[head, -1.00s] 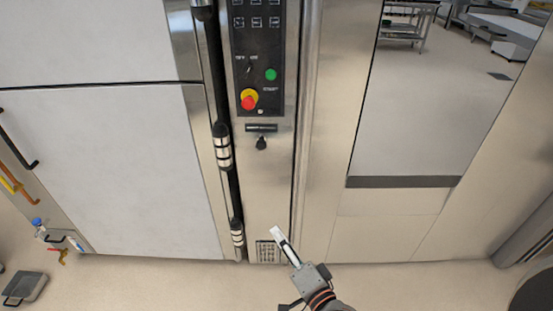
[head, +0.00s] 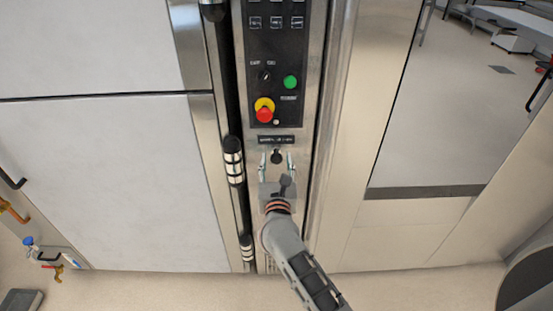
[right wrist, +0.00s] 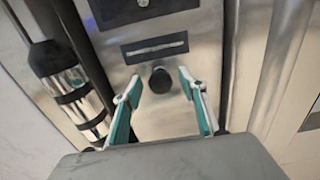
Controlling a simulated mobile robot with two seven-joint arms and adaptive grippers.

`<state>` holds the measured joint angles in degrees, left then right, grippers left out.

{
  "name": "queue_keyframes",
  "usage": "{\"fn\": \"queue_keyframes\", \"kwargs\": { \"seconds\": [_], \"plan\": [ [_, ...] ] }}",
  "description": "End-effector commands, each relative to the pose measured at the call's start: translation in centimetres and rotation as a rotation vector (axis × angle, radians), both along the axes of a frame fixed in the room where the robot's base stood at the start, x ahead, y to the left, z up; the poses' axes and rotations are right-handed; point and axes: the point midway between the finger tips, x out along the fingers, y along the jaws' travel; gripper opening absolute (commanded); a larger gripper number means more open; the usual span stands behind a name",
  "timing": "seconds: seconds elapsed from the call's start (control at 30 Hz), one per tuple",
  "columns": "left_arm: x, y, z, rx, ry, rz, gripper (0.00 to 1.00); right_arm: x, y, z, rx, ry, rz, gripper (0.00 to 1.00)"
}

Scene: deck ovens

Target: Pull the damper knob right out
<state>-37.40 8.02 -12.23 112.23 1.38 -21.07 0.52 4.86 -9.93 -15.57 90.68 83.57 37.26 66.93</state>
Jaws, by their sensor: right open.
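The damper knob (head: 276,156) is a small black knob on the steel column, just below a black label strip. It also shows in the right wrist view (right wrist: 160,80), above and between the fingertips. My right gripper (head: 276,160) is open, with one finger on either side below the knob. In the right wrist view its teal-padded fingers (right wrist: 160,84) are spread wide around the knob's line, and neither is seen touching it. My left gripper is not in view.
The control panel (head: 277,60) with a red stop button (head: 264,113) and a green button (head: 290,82) is above the knob. A black door bar with steel collars (head: 233,160) runs close on the left. A glass door (head: 430,110) is on the right.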

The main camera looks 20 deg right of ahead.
Motion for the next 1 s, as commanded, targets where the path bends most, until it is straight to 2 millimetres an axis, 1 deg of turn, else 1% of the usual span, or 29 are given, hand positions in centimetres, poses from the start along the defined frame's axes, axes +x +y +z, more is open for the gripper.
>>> {"fn": "queue_keyframes", "kwargs": {
  "seconds": [0.03, 0.1, 0.2, 0.47, 0.57, 0.6, 0.63, 0.77, 0.83, 1.0],
  "plan": [
    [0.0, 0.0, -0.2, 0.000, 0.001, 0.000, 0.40, 0.6, -0.2, -0.1, -0.001, 0.000, 0.000, 0.42],
    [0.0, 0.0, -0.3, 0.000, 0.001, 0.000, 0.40, 1.1, -0.4, -0.1, -0.002, 0.001, -0.001, 0.42],
    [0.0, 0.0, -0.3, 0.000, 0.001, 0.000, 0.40, 1.5, -0.5, -0.1, -0.003, 0.001, -0.001, 0.42],
    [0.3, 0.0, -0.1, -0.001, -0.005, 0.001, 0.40, 1.7, -0.5, 0.0, -0.003, 0.001, 0.000, 0.42],
    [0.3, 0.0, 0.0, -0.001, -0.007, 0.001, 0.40, 1.6, -0.5, 0.0, -0.003, 0.001, 0.000, 0.18],
    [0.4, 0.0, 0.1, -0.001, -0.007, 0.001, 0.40, 1.6, -0.5, 0.0, -0.003, 0.001, 0.000, 0.08],
    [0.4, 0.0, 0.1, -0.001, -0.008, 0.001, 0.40, 1.6, -0.5, 0.0, -0.003, 0.001, 0.000, 0.00],
    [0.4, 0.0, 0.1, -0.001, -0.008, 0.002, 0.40, 1.6, -0.5, 0.0, -0.004, 0.001, 0.000, 0.00],
    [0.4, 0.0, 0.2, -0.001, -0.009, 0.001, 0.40, 1.1, -0.4, -0.1, -0.004, 0.002, 0.000, 0.00],
    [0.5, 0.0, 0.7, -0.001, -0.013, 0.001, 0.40, -1.6, 0.4, -0.1, -0.003, 0.003, 0.001, 0.00]
  ]
}}
